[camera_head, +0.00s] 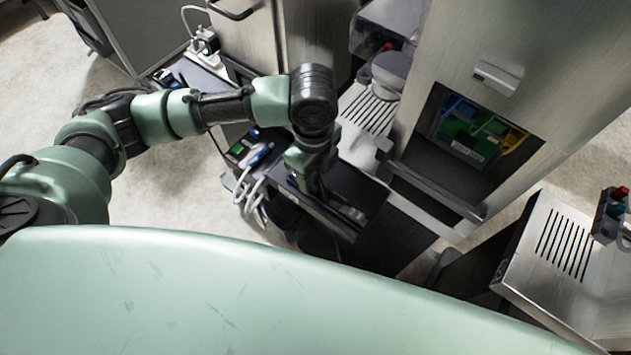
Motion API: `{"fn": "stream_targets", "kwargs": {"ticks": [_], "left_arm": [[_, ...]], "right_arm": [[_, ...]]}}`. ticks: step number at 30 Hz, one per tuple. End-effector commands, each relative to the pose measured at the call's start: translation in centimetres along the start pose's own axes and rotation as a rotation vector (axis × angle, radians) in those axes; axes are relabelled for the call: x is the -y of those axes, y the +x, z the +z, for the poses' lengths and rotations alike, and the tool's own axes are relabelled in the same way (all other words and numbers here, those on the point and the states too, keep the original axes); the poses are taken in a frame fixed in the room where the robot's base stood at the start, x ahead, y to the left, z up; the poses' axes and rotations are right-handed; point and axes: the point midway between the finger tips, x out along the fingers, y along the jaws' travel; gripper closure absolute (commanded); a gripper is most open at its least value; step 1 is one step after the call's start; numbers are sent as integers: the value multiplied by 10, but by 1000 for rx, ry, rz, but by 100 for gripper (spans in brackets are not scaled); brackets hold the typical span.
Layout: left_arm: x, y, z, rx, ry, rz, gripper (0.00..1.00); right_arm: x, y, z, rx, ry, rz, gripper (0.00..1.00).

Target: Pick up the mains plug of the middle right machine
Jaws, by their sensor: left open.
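My left gripper (318,192) points down over a dark ledge (365,190) in front of the machines. It is open, but its fingers are mostly hidden by its own body. I cannot make out a mains plug under or between the fingers. A white plug (207,38) with a cable sits in a white socket block at the upper left, well away from the gripper; I cannot tell which machine it belongs to. A tall steel machine (455,55) with an open bay stands right of the gripper. My right gripper is not in view.
Looped pale cables (246,190) hang at the ledge's left end, near small blue and green items. A slotted drip tray (368,110) lies behind the gripper. Another slotted steel top (565,245) stands at the lower right. Pale floor is open at the left.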

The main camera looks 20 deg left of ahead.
Motion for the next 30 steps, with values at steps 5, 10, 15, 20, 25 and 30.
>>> {"fn": "stream_targets", "kwargs": {"ticks": [5,10,15,20,25,30], "left_arm": [[-1,25,-2,0,-1,3,56],[-1,42,-2,-1,1,-1,56],[0,45,-2,0,1,-2,56],[0,44,-2,0,1,-2,84],[0,44,-2,0,1,-3,100],[0,44,-2,0,0,-3,100]], "right_arm": [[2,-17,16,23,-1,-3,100],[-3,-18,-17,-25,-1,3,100],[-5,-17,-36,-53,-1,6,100],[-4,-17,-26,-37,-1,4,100],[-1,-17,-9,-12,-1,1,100],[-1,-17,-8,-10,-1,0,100]]}}
